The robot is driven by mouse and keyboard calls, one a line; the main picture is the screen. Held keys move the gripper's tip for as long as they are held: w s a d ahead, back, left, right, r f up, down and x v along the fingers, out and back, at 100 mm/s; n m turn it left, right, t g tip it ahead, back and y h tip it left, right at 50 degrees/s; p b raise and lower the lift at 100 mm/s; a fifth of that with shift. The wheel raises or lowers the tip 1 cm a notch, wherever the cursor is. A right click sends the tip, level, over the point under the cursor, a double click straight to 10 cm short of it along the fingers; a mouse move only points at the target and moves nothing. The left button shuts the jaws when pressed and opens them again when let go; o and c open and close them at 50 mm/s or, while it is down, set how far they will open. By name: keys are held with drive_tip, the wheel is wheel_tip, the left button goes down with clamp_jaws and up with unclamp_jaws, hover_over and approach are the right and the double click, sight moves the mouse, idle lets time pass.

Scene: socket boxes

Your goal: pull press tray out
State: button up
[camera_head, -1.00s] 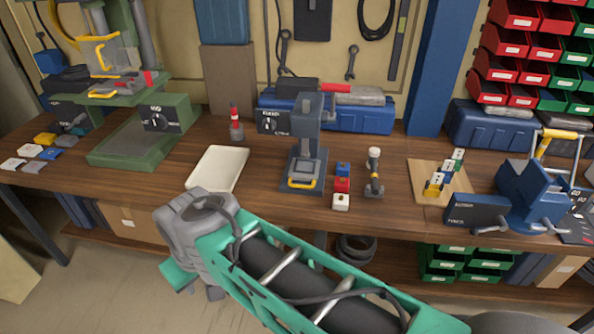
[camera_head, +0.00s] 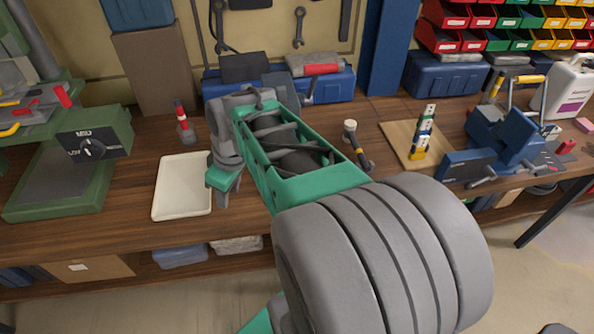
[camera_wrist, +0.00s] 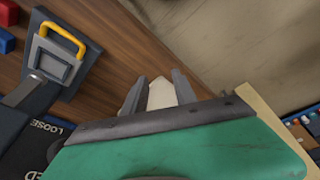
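The grey press (camera_head: 282,88) is mostly hidden behind my arm in the head view, with only its top showing. In the wrist view its tray (camera_wrist: 52,62) sits in the press base at the upper left, with a yellow handle (camera_wrist: 63,38) on its front. My gripper (camera_wrist: 158,78) shows two separated fingers with nothing held, apart from the handle and to its right in the wrist view. In the head view my gripper (camera_head: 222,190) points down beside the cream tray's right edge, above the bench.
The cream tray (camera_head: 182,187) lies left of my gripper on the wooden bench. A blue block (camera_wrist: 6,43) and a red block (camera_wrist: 8,13) stand near the press.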

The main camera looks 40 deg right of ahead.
drive_tip(key=s+d+f+n+t+y+p, duration=0.1)
drive_tip(key=d+f+n, duration=0.1)
drive_tip(key=d, duration=0.5)
drive_tip(key=s+d+f+n, duration=0.1)
drive_tip(key=d+n, duration=0.2)
drive_tip(key=d, duration=0.5)
drive_tip(key=s+d+f+n+t+y+p, duration=0.1)
drive_tip(key=s+d+f+n, duration=0.1)
drive_tip(key=d, duration=0.5)
drive_tip(key=p+x, duration=0.1)
drive_tip(key=x, duration=0.5)
drive_tip(key=shift+w+d+f, duration=0.1)
drive_tip(key=shift+w+f, duration=0.2)
drive_tip(key=shift+f, duration=0.05)
drive_tip(key=shift+c, duration=0.4)
clamp_jaws()
